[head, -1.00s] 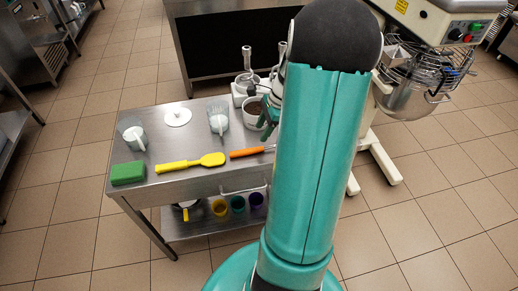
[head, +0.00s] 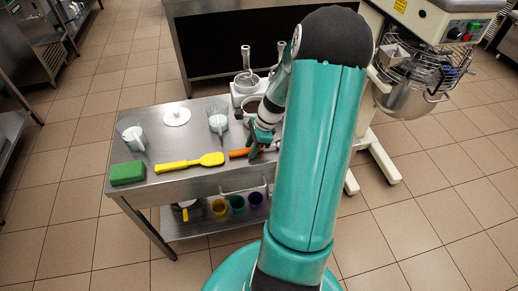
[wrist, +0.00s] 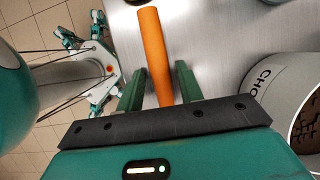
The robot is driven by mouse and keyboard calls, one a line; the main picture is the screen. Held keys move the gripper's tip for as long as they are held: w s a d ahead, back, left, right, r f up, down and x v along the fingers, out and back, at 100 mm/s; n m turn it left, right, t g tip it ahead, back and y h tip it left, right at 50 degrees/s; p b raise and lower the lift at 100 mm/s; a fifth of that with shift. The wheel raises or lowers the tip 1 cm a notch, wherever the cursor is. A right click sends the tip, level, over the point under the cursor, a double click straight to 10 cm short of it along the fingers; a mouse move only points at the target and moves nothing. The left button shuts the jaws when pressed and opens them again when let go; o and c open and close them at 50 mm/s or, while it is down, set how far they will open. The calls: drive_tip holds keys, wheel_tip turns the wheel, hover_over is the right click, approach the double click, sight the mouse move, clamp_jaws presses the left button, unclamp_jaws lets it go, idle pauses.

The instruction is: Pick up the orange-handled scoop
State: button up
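The orange-handled scoop (head: 238,153) lies on the steel table; in the head view only its handle shows, and my gripper and arm hide the rest. In the wrist view the orange handle (wrist: 153,50) runs between the two green fingers of my gripper (wrist: 158,85). The fingers stand apart with a gap on each side of the handle, so my gripper is open around or just above it; the exact height is hard to tell. In the head view my gripper (head: 260,140) is over the table's right part.
A yellow spatula (head: 190,163), a green sponge (head: 127,173) and measuring jugs (head: 218,120) stand left on the table (head: 195,183). A tub with dark contents (wrist: 290,110) is close on the right in the wrist view. Coloured cups (head: 237,203) sit on the lower shelf.

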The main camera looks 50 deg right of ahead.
clamp_jaws()
drive_tip(key=shift+r, duration=0.1)
